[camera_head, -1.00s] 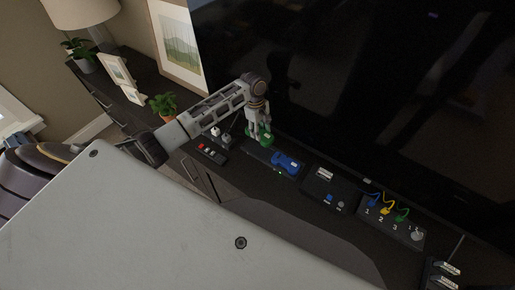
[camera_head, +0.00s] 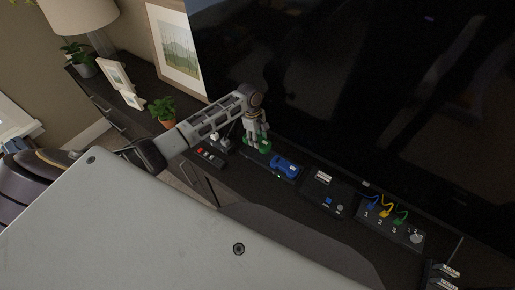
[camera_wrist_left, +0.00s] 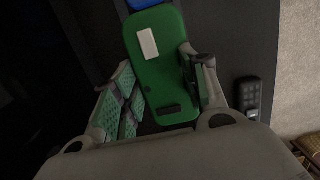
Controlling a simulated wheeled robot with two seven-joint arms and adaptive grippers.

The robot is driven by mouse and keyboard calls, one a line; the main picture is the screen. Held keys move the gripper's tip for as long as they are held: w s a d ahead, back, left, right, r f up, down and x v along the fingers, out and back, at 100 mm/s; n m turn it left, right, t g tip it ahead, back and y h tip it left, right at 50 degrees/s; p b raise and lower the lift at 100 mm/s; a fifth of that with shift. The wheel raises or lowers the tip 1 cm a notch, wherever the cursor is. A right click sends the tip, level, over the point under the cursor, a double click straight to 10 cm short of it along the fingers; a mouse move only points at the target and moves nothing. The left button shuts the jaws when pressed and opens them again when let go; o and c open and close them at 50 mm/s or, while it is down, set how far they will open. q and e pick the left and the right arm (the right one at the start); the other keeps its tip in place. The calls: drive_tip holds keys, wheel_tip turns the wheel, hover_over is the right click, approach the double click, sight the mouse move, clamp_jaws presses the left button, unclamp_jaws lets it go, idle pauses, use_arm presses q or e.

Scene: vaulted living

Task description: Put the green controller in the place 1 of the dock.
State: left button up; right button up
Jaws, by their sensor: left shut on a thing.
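The green controller (camera_head: 264,150) is between the fingers of my left gripper (camera_head: 257,141), at the left end of the dark dock (camera_head: 265,165). The left wrist view shows the green controller (camera_wrist_left: 158,72) large between two fingers with green pads, with a pale label and a dark slot on its face. The gripper is shut on it. A blue controller (camera_head: 286,164) lies on the dock just to the right, and its edge (camera_wrist_left: 146,4) shows at the top of the wrist view. I cannot tell whether the green controller touches the dock.
A dark remote with red buttons (camera_head: 209,157) and small white-topped items (camera_head: 217,139) lie left of the dock. A black box (camera_head: 326,191) and a cable panel (camera_head: 390,226) stand to the right. The large dark screen (camera_head: 370,90) rises close behind.

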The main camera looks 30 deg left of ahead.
use_arm(q)
drive_tip(key=shift+f, duration=1.65)
drive_tip(key=shift+f, duration=1.85)
drive_tip(key=o, duration=1.2)
drive_tip(key=shift+f, duration=0.15)
drive_tip(key=shift+o, duration=0.2)
drive_tip(key=r, duration=0.4)
drive_tip(key=a+r, duration=0.1)
drive_tip(key=r, duration=0.7)
drive_tip(key=shift+w+a+r, duration=0.1)
drive_tip(key=shift+w+a, duration=0.05)
drive_tip(key=shift+a, duration=0.25)
